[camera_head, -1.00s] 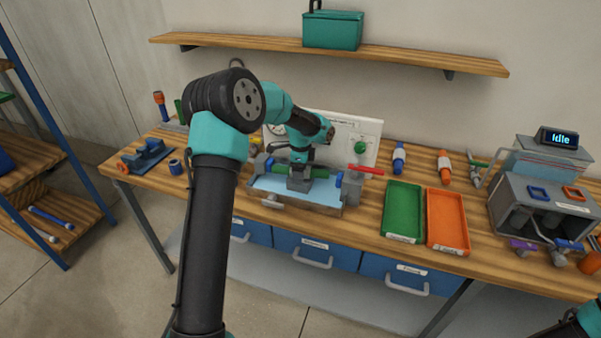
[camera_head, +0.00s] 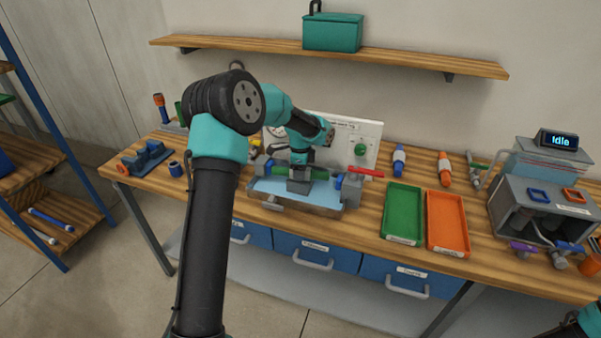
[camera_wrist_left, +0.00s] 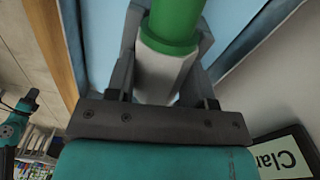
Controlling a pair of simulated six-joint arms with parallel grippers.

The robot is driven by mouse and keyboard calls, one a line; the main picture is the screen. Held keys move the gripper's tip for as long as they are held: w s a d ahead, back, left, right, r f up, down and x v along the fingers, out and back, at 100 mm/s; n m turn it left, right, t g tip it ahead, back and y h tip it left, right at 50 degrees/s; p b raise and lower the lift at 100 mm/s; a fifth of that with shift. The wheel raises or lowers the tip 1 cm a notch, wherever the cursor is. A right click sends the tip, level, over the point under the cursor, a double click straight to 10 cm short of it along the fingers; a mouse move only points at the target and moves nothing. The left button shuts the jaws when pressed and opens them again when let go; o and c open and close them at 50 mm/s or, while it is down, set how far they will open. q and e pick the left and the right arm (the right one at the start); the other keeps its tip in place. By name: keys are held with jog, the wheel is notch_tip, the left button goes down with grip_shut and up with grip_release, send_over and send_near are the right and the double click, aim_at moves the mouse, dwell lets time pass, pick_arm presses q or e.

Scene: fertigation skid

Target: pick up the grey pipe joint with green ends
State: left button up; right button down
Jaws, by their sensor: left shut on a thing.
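The grey pipe joint with green ends shows in the left wrist view as a pale grey body (camera_wrist_left: 160,76) with a green end (camera_wrist_left: 176,24). In the head view a green part of it (camera_head: 284,171) shows at the clamp fixture on the bench, partly hidden by my wrist. My left gripper (camera_head: 299,172) reaches down from above and is shut on the joint. Its two fingers (camera_wrist_left: 164,55) press on either side of the grey body. The joint's far end is out of the wrist view. My right gripper is not in view.
The clamp fixture has a light blue tray (camera_head: 268,187) and a red handle (camera_head: 367,172). A green tray (camera_head: 403,212) and an orange tray (camera_head: 447,222) lie to its right. A gauge panel (camera_head: 360,133) stands behind. Blue and orange fittings lie at the back.

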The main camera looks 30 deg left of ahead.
pick_arm(q)
jog(key=shift+r, duration=1.5)
jog(key=shift+s+d+r, duration=0.1)
jog(key=shift+r, duration=0.15)
jog(key=s+d+r, duration=0.1)
jog(key=s+d, duration=0.7)
jog(key=s, duration=0.5)
jog(key=shift+d+r, duration=0.2)
jog(key=shift+d, duration=0.1)
